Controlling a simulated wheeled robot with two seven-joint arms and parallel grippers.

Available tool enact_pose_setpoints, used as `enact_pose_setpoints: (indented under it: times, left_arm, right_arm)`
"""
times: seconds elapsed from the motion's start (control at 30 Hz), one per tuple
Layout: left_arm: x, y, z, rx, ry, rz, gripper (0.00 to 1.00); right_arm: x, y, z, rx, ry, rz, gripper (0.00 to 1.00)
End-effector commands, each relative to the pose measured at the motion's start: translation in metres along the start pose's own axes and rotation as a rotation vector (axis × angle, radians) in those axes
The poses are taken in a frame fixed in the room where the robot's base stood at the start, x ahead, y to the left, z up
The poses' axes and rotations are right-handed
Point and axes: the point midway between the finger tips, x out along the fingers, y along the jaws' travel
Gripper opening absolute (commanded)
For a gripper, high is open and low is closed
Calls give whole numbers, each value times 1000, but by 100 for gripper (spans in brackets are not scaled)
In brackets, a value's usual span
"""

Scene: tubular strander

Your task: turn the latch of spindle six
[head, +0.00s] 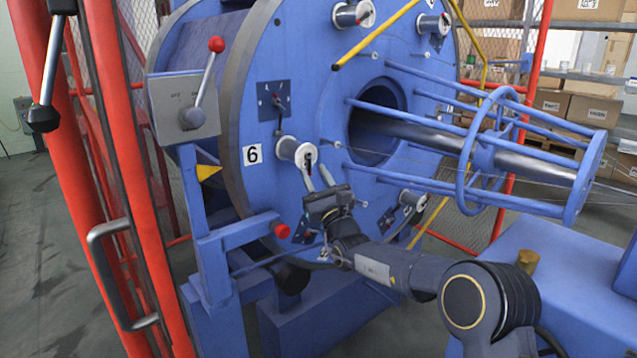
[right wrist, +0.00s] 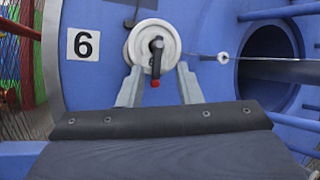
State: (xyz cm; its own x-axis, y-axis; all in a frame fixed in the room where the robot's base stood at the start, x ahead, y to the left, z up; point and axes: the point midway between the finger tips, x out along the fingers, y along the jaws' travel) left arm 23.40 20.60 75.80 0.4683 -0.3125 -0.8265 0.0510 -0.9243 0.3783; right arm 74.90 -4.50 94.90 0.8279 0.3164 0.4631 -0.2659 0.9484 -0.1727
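Spindle six is a white round spool (head: 296,150) on the blue drum face, right of the plate marked 6 (head: 252,155). In the right wrist view the spool (right wrist: 140,40) shows its dark latch (right wrist: 156,58), which points down and ends in a red tip. My right gripper (head: 318,174) is at the spool's lower front. In the right wrist view my right gripper (right wrist: 157,84) has its fingers apart, one on each side of the latch's lower end, with gaps to it. My left gripper is not in view.
Other white spools (head: 354,14) sit around the drum face. Blue bars (head: 440,90) and a ring stick out from the drum centre at right. A red guard frame (head: 120,180) and a lever box (head: 184,105) stand at left.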

Motion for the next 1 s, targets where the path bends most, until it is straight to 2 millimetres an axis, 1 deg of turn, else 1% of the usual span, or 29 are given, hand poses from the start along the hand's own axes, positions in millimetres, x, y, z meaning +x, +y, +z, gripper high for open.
enact_pose_setpoints:
  times: [0.17,0.4,0.5,0.63,0.9,0.97,1.0]
  left_arm:
    - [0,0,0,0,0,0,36]
    - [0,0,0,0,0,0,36]
    - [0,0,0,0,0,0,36]
    - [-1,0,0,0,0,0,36]
    - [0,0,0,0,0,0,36]
    - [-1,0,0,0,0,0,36]
    - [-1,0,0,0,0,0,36]
  right_arm:
    - [-21,-1,0,1,2,0,32]
    - [-59,0,0,0,2,0,32]
    - [-70,0,0,0,2,0,32]
    - [-76,0,0,0,0,0,32]
    - [-76,0,0,0,-1,1,32]
    - [-77,0,5,-8,-7,11,32]
    - [-78,1,12,-21,-17,30,32]
